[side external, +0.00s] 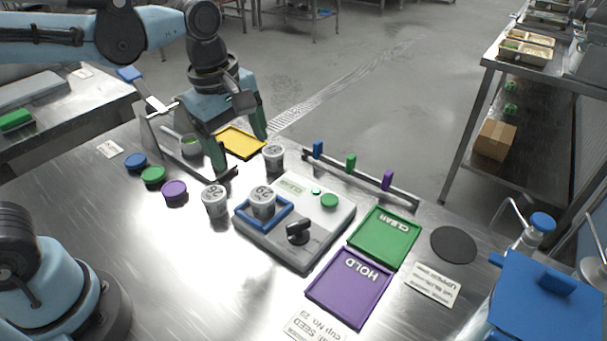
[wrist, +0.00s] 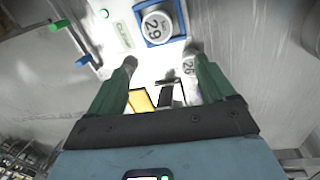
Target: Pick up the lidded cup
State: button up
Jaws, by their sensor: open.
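A pale cup with a numbered top (side external: 263,198) stands upright in the blue square frame (side external: 285,222) of the scale; in the wrist view this cup (wrist: 157,27) reads 29. A second numbered cup (side external: 215,200) stands on the table left of the scale; it shows in the wrist view (wrist: 190,68) beside one fingertip. A third cup (side external: 273,157) stands behind the scale. The tops look like pale lids, but I cannot tell for certain. My gripper (side external: 240,153) has its green fingers spread, empty, above the table near the yellow tray (side external: 237,153), apart from the scale cup.
Blue (side external: 135,161), green (side external: 153,175) and purple (side external: 174,190) round lids lie at left. A low rail (side external: 345,176) with coloured tabs stands behind the scale (side external: 318,236). Green (side external: 385,238) and purple (side external: 350,288) trays lie right.

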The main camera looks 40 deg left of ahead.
aim_at(262, 193)
jog(key=shift+w+d+f+n+g, duration=0.35)
jog(key=shift+f+n, duration=0.6)
jog(key=shift+f, duration=1.05)
jog(key=shift+w+d+f+n+g, duration=0.4)
jog(key=shift+f+n, duration=0.6)
jog(key=shift+f, duration=1)
jog(key=shift+w+d+f+n+g, duration=0.15)
jog(key=shift+d+f+n, duration=0.6)
jog(key=shift+f, duration=1.25)
jog(key=shift+a, duration=0.25)
jog(key=shift+c, duration=0.5)
jog(key=c, duration=1.1)
jog(key=shift+c, duration=0.2)
